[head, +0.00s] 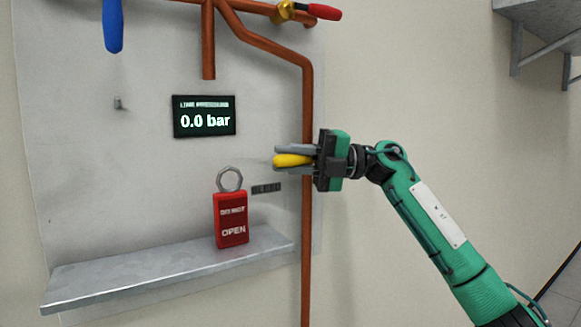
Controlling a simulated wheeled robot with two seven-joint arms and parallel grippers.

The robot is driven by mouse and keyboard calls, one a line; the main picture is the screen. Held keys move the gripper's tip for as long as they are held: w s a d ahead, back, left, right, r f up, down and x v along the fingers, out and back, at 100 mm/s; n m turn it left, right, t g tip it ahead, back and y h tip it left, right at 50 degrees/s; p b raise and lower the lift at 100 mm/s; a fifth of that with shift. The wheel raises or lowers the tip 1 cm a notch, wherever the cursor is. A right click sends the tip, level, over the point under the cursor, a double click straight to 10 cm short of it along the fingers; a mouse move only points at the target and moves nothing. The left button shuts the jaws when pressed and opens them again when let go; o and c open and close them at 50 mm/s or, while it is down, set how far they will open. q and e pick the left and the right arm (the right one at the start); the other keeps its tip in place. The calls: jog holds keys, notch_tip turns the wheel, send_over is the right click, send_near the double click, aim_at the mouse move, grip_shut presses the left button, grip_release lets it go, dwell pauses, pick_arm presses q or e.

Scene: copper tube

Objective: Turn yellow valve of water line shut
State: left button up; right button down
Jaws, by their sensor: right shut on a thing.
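The yellow valve handle (292,160) points left across the vertical copper pipe (307,255), at the right side of the grey panel. My right gripper (297,155) comes in from the right and is shut on the yellow handle, with its grey fingers around it. The valve body is hidden behind the gripper. My left gripper is not in view.
A display (204,116) reads 0.0 bar. A red padlock (231,218) stands on the metal shelf (160,268). A blue handle (113,25) hangs at upper left, and a red handle (325,12) sits at the top. A metal shelf (540,30) juts out at upper right.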

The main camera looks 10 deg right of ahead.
jog(key=shift+d+r, duration=0.1)
jog(key=shift+r, duration=0.1)
dwell(0.3)
jog(key=c, duration=1.3)
grip_release()
jog(key=shift+w, duration=0.1)
jog(key=shift+o, duration=0.2)
jog(key=shift+f, duration=0.1)
jog(key=shift+d+f, duration=0.1)
jog(key=shift+d, duration=0.1)
jog(key=d+f+b, duration=0.1)
jog(key=d+b, duration=0.2)
jog(key=d, duration=1)
jog(key=shift+s+b, duration=0.25)
jog(key=shift+b, duration=0.15)
jog(key=shift+d, duration=0.15)
